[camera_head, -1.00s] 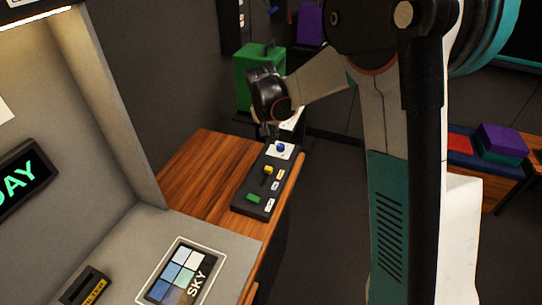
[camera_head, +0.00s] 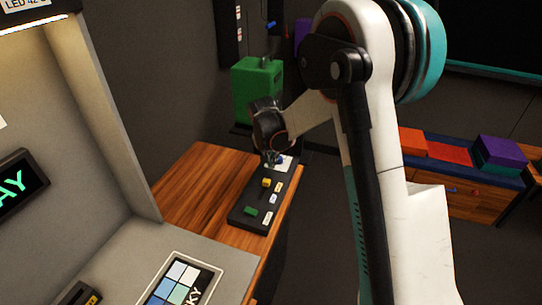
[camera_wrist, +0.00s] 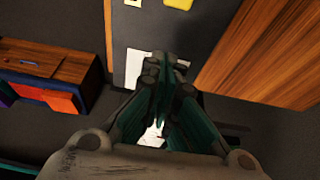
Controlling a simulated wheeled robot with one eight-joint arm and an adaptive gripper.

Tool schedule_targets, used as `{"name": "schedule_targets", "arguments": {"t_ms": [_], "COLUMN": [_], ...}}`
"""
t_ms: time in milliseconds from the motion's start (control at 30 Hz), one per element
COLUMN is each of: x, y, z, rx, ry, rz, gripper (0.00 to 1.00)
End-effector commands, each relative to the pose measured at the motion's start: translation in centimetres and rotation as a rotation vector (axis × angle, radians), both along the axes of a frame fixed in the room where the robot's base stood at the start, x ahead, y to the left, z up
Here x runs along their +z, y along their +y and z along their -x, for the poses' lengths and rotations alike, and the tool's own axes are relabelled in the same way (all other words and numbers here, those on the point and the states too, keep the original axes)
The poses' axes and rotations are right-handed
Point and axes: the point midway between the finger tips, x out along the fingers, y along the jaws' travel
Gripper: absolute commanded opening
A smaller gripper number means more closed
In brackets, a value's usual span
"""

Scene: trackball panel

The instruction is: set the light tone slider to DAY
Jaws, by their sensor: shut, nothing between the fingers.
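A dark control panel (camera_head: 240,221) lies on the wooden bench. It bears a yellow knob (camera_head: 266,182), a green block (camera_head: 250,211) and small label plates (camera_head: 273,198), too small to read. I cannot tell for sure which part is the light tone slider. In the wrist view my fingers (camera_wrist: 160,70) hide part of the panel's white plate (camera_wrist: 134,64), and the yellow knob (camera_wrist: 178,3) is at the top edge. Contact cannot be told.
A display (camera_head: 18,185) at left shows green letters, cut off to "AY". A colour chart (camera_head: 175,285) lies on the grey booth floor. A green box (camera_head: 257,88) stands beyond the panel. The wooden bench top (camera_head: 195,180) left of the panel is clear.

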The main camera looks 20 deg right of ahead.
Motion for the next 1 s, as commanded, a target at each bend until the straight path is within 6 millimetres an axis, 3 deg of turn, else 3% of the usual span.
{"name": "schedule_targets", "arguments": {"t_ms": [167, 433, 1000], "x": [-2.8, -2.5, -2.3], "y": [-0.4, 1.6, 2.3], "z": [-0.6, 2.1, 3.1], "rx": [0.0, 0.001, 0.001], "ry": [-0.001, 0.0, 0.0], "rz": [-0.001, 0.0, 0.0], "gripper": [0.0, 0.0, 0.0]}}
